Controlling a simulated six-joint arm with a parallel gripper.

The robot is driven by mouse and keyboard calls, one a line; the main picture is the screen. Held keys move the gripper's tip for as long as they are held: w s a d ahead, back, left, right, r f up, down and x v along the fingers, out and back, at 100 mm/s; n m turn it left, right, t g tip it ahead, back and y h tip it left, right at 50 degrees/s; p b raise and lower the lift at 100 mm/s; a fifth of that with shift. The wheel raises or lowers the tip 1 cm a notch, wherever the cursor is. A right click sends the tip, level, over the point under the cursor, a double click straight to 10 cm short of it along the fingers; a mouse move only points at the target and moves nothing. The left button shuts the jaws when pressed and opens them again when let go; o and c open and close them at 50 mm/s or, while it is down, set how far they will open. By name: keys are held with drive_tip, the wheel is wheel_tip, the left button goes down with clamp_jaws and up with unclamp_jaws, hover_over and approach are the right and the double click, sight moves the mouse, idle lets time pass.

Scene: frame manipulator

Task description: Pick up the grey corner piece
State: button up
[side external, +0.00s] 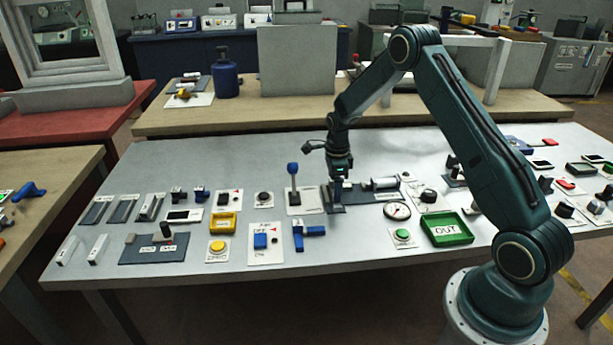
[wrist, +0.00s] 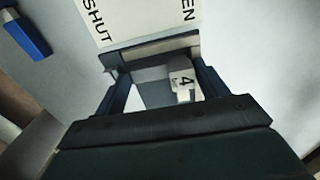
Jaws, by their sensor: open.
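My gripper (side external: 341,187) points down over a dark plate (side external: 336,209) near the middle of the bench in the side view. In the wrist view its two dark fingers (wrist: 158,80) stand apart. A pale grey block marked 4 (wrist: 182,76) shows between them, closer to the right finger. It looks like the grey corner piece, but its full shape is hidden by the gripper body. I cannot tell whether either finger touches it. A dark holder with a grey bar (wrist: 165,47) lies just beyond the fingertips.
A white card reading SHUT (wrist: 105,22) lies beyond the holder; a blue-knobbed lever (side external: 293,181) stands left of my gripper. A green OUT tray (side external: 447,242) sits front right.

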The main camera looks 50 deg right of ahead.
idle(0.4)
drive_tip(key=c, duration=0.7)
drive_tip(key=shift+o, duration=0.2)
drive_tip(key=shift+r, duration=0.1)
wheel_tip(320, 180, up, 20)
idle(0.7)
